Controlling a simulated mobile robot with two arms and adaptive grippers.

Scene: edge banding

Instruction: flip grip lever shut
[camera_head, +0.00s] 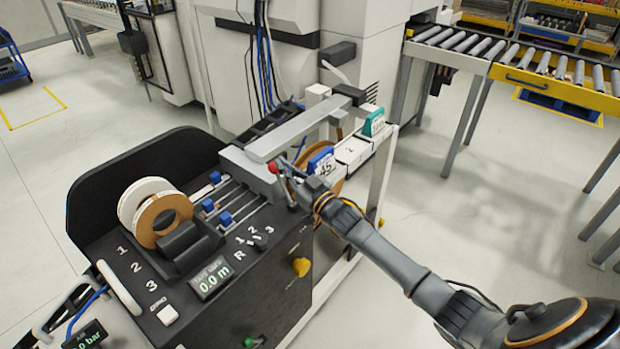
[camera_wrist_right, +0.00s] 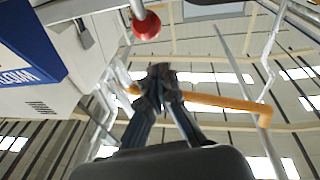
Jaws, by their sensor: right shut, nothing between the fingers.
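A lever with a red ball knob (camera_head: 273,167) stands at the right end of the grey metal block (camera_head: 248,172) on the black machine panel. Its metal rod runs down from the knob. The red knob also shows at the top of the right wrist view (camera_wrist_right: 146,27). My right gripper (camera_head: 291,172) is shut and empty, just right of the lever. In the right wrist view its fingertips (camera_wrist_right: 161,72) are together, below the knob and apart from it in the picture. The fingers partly hide the lever's lower area in the head view. My left gripper is not in view.
A roll of edge band (camera_head: 140,197) sits on the panel to the left. Blue slides (camera_head: 225,219) on rails lie beside the lever. Floor is clear to the right.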

